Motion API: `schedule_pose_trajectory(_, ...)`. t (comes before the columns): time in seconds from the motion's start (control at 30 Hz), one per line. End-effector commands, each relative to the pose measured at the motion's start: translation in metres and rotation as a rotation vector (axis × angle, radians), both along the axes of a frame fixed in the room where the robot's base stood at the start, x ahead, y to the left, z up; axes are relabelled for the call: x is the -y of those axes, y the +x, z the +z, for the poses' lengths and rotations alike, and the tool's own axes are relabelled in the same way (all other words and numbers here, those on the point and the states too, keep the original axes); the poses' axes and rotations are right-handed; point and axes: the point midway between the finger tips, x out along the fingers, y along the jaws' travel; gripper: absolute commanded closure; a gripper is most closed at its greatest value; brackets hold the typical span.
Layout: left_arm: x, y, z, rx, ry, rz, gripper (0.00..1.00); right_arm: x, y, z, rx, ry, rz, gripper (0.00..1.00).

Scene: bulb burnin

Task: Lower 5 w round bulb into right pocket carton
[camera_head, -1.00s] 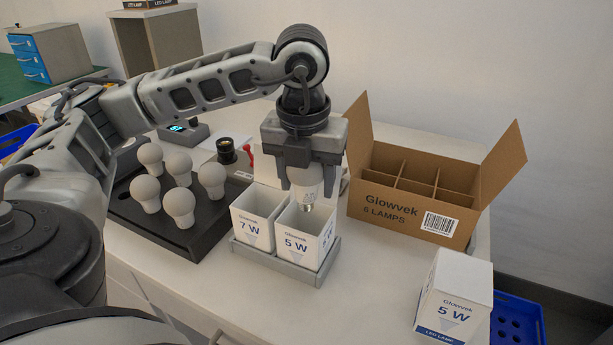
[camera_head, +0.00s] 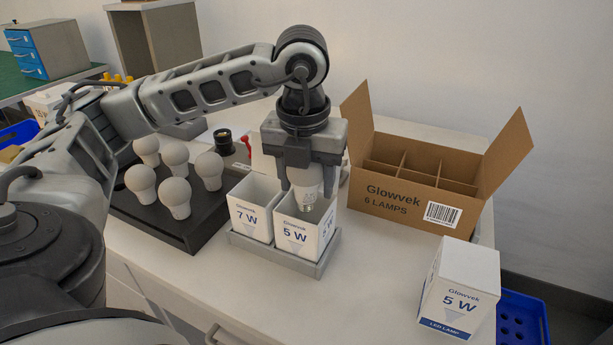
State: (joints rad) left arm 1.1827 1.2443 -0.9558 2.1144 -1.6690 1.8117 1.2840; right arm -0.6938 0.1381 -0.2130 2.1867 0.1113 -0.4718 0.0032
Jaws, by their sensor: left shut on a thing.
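My left gripper (camera_head: 304,172) is shut on a white bulb (camera_head: 307,193), which hangs upright with its metal screw base down. The bulb is over the open mouth of the right pocket carton (camera_head: 303,235), a white box marked 5 W. The screw base appears at about the carton's rim; I cannot tell exactly how deep it is. The left pocket carton (camera_head: 251,223), marked 7 W, stands open beside it. Both sit in a grey holder (camera_head: 270,255). My right gripper is out of view.
Several white bulbs (camera_head: 173,192) stand in a dark tray (camera_head: 180,233) at left. A divided brown carton (camera_head: 400,200) stands open at right rear. A closed 5 W box (camera_head: 460,290) stands at the front right. A blue crate (camera_head: 520,318) is beyond it.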

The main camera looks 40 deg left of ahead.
Motion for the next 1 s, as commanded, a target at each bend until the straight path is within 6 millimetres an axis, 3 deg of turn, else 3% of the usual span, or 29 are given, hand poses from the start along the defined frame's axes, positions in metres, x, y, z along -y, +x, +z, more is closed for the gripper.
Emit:
schedule_pose_trajectory(0.23, 0.0, 0.0, -0.015, 0.001, 0.0, -0.001, 0.7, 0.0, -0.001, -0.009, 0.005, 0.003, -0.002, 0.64)
schedule_pose_trajectory(0.27, 0.0, 0.0, -0.013, 0.001, 0.0, 0.0, 0.42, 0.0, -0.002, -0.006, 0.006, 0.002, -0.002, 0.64)
schedule_pose_trajectory(0.33, 0.0, 0.0, -0.012, 0.001, 0.0, 0.0, 0.23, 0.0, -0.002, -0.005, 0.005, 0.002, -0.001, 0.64)
schedule_pose_trajectory(0.73, 0.001, 0.0, -0.005, 0.004, 0.0, 0.0, 0.22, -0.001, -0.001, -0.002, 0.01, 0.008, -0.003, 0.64)
schedule_pose_trajectory(0.87, 0.002, -0.002, 0.017, 0.006, -0.001, 0.001, 0.22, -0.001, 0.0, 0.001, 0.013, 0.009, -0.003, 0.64)
schedule_pose_trajectory(1.0, 0.004, -0.006, 0.051, 0.008, -0.001, -0.003, 0.22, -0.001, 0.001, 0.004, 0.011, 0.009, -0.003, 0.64)
